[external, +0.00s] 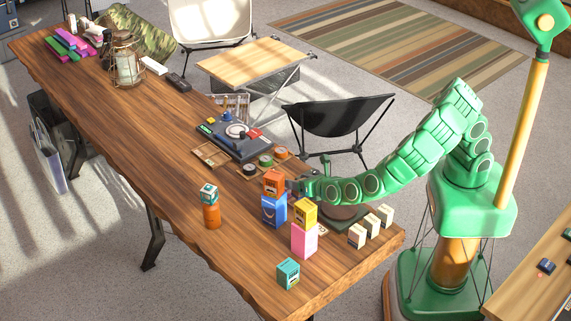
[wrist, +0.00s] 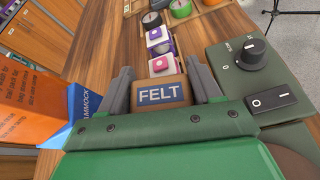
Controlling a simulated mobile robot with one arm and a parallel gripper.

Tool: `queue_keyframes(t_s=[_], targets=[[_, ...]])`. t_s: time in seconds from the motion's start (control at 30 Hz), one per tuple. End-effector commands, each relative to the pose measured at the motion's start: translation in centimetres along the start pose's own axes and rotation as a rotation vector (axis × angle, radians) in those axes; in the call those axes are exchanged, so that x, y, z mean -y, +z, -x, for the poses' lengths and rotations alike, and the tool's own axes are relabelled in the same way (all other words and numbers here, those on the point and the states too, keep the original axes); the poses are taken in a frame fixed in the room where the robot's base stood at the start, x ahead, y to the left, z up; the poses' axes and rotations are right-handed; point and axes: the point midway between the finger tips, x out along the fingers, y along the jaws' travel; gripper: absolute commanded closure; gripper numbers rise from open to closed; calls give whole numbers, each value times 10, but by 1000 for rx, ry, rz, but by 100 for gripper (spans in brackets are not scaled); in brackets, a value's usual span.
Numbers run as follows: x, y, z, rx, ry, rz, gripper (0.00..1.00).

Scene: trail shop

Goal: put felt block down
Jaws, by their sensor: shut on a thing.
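The felt block (wrist: 158,95) is a brown block with a dark blue label reading FELT. It sits between the two grey fingers of my gripper (wrist: 161,82) in the wrist view, label toward the camera. My gripper is shut on it. In the external view my gripper (external: 297,187) is low over the right part of the wooden table (external: 150,130), just right of an orange box. The felt block cannot be made out there. I cannot tell whether its underside touches the table.
The orange box (external: 274,183) stands on a blue box (external: 274,210), close left of my gripper. A green-grey device with a knob (wrist: 251,53) is close on the right.

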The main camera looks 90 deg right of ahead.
Motion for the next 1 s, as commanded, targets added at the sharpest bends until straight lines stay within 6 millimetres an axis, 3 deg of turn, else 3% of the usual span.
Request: queue_keyframes(t_s=[0.3, 0.5, 1.0], targets=[[-9, 38, 16, 1, 2, -3, 72], [-12, 51, 21, 1, 1, 0, 72], [-16, 39, 16, -5, -28, 212, 72]])
